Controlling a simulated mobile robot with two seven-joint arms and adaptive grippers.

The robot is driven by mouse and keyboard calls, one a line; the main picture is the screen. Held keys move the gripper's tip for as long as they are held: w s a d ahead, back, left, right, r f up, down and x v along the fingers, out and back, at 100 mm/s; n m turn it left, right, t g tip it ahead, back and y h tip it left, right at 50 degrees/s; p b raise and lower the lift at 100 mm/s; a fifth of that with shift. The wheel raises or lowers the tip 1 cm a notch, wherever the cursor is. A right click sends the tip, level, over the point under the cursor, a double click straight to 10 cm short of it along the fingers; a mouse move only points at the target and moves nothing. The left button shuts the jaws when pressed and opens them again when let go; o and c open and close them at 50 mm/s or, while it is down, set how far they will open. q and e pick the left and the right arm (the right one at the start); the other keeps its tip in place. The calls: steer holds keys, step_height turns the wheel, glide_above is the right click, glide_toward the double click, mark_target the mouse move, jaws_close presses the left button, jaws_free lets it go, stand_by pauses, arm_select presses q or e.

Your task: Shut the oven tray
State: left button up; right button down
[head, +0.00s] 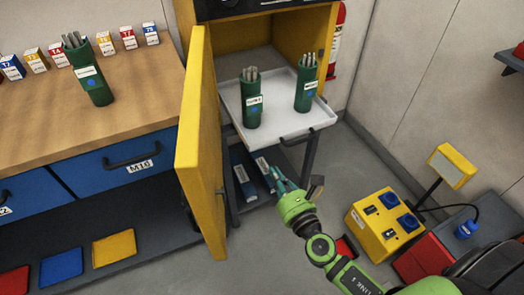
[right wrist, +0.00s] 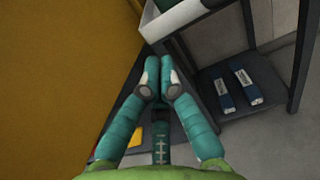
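The oven tray (head: 282,122) is a white tray that sticks out of the yellow oven (head: 266,22). Two green canisters with rods stand on it, one at the left (head: 252,103) and one at the right (head: 305,90). The yellow oven door (head: 196,140) stands wide open on the left. My right gripper (head: 278,176) is below and in front of the tray, apart from it. In the right wrist view its teal fingertips (right wrist: 159,68) are together with nothing between them, and the tray's white edge (right wrist: 172,20) shows above. My left gripper is not in view.
A wooden bench (head: 60,130) with a green canister (head: 90,80) and several small boxes is at the left. Blue packs (head: 243,178) lie under the tray. A yellow power box (head: 383,225) and a red case (head: 425,260) stand at the right. Grey floor lies between.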

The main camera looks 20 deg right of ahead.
mark_target(259, 147)
steer(key=w, duration=0.7)
steer(key=shift+w+a+p, duration=0.2)
steer(key=shift+a+p, duration=0.1)
steer(key=shift+a, duration=0.05)
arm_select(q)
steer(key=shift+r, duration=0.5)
arm_select(e)
steer(key=shift+w, duration=0.45)
